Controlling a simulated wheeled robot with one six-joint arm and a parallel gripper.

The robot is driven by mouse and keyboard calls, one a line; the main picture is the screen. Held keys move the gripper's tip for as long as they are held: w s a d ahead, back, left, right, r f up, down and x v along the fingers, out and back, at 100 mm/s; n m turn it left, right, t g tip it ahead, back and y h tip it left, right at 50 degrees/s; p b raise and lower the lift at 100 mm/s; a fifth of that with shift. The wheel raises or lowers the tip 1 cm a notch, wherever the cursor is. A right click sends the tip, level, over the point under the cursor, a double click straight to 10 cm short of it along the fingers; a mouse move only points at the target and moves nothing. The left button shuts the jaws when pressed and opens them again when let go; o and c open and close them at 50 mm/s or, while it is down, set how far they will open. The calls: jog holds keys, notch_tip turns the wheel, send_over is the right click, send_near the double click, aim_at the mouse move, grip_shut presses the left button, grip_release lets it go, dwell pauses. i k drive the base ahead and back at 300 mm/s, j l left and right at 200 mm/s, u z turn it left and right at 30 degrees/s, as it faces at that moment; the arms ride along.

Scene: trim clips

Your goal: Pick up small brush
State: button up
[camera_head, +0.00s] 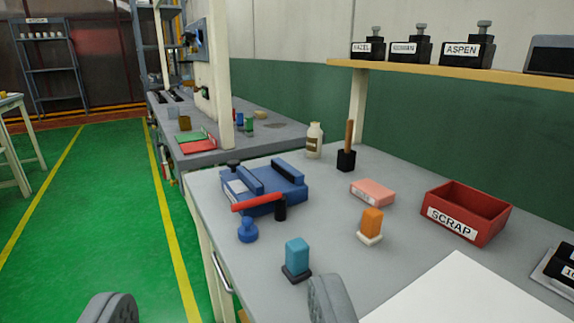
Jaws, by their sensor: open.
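A wooden-handled thing with a black block at its foot (347,158) stands upright at the back of the grey workbench (330,185); it may be the small brush, but its bristles cannot be made out. My gripper (219,303) is open and empty, its two grey fingertips wide apart at the bottom edge of the view. The fingertips are near the front of the bench, well short of the wooden-handled thing. A teal block on a dark base (297,256) stands close to the right fingertip.
A blue vise-like tool with a red bar (275,190) sits at the left of the bench. An orange block on a white base (371,223), a pink block (372,191), a red SCRAP bin (467,211) and a cream bottle (314,141) stand around. A shelf (480,77) overhangs the back right.

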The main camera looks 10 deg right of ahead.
aim_at(350, 124)
jog(key=i+j+z, duration=0.1)
jog(key=z, duration=0.55)
jog(key=i+j+z, duration=0.5)
jog(key=j, duration=0.2)
jog(key=j+z, duration=0.25)
jog(key=j, duration=0.15)
jog(key=i+j, duration=0.15)
jog(key=j, duration=0.25)
jog(key=i+j, duration=0.1)
jog(key=j, duration=0.3)
jog(key=i+j, duration=0.15)
jog(key=j, duration=0.25)
jog(key=i+j+z, duration=0.1)
jog(key=j, duration=0.25)
